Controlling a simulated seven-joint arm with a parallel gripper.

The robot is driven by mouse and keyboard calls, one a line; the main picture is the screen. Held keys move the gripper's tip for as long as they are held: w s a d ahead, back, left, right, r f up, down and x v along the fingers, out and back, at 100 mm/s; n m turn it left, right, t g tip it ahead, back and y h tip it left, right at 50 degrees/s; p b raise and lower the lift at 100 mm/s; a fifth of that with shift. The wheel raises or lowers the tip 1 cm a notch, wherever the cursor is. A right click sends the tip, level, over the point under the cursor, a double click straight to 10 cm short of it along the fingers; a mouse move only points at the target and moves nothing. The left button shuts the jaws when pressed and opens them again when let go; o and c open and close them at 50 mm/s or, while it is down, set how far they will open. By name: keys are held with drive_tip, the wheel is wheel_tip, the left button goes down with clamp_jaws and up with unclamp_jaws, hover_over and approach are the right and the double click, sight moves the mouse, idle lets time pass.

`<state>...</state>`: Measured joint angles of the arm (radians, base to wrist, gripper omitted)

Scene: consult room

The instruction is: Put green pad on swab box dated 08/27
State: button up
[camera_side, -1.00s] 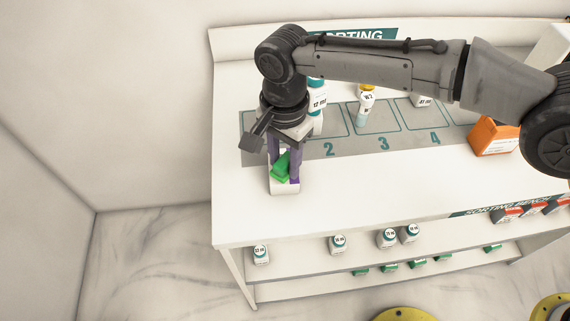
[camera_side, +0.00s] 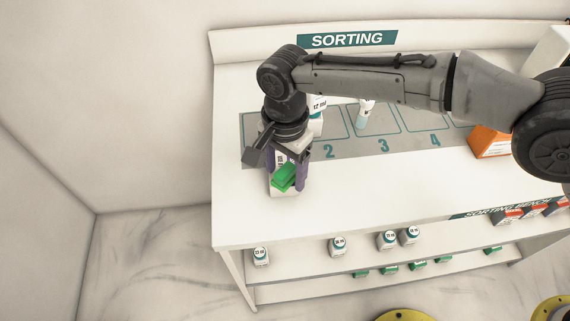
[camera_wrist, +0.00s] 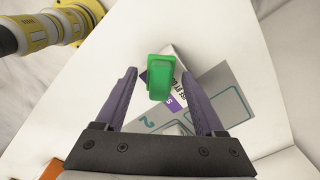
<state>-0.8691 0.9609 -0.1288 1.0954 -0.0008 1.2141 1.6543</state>
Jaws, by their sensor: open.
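The green pad (camera_side: 283,177) rests on top of a white box (camera_side: 284,191) at the left end of the bench. The pad also shows in the wrist view (camera_wrist: 161,77), lying on the box (camera_wrist: 180,62), which has dark print and a purple patch. I cannot read a date on it. My gripper (camera_side: 286,172) is open, its purple fingers on either side of the box and pad. In the wrist view the fingers (camera_wrist: 170,100) stand apart, with a gap on both sides of the pad.
A grey mat (camera_side: 345,150) with numbered spaces lies behind. A bottle (camera_side: 317,105) and a vial (camera_side: 365,112) stand on it. An orange box (camera_side: 490,139) is at the right. Bottles (camera_side: 338,246) and green pieces (camera_side: 417,263) sit on lower shelves. The bench front middle is clear.

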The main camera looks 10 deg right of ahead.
sight(285, 170)
wheel_tip(285, 170, up, 12)
drive_tip(key=shift+r, duration=0.15)
idle(0.4)
drive_tip(key=w+d+r+n+t, duration=0.1)
drive_tip(key=d+r, duration=0.3)
drive_tip(key=d, duration=0.3)
drive_tip(key=w+d+r+n, duration=0.1)
drive_tip(key=d+r, duration=0.3)
drive_tip(key=d, duration=0.2)
drive_tip(key=s+d+r+n+t+y, duration=0.1)
drive_tip(key=s+d+r, duration=0.1)
drive_tip(key=d, duration=0.6)
drive_tip(key=s+d+r+n+t, duration=0.1)
drive_tip(key=s+d+r, duration=0.15)
drive_tip(key=d, duration=0.55)
drive_tip(key=s+d+f+n+t, duration=0.1)
drive_tip(key=s+d+f, duration=0.2)
drive_tip(key=s+d, duration=0.2)
drive_tip(key=s+d+f+n, duration=0.2)
drive_tip(key=s+d+f, duration=0.1)
drive_tip(key=s+d, duration=0.2)
drive_tip(key=s+d+f+n+t+h, duration=0.1)
drive_tip(key=s+d+f+n, duration=0.1)
drive_tip(key=s+d, duration=0.4)
drive_tip(key=s+f, duration=0.1)
drive_tip(key=s, duration=0.2)
drive_tip(key=shift+t, duration=0.3)
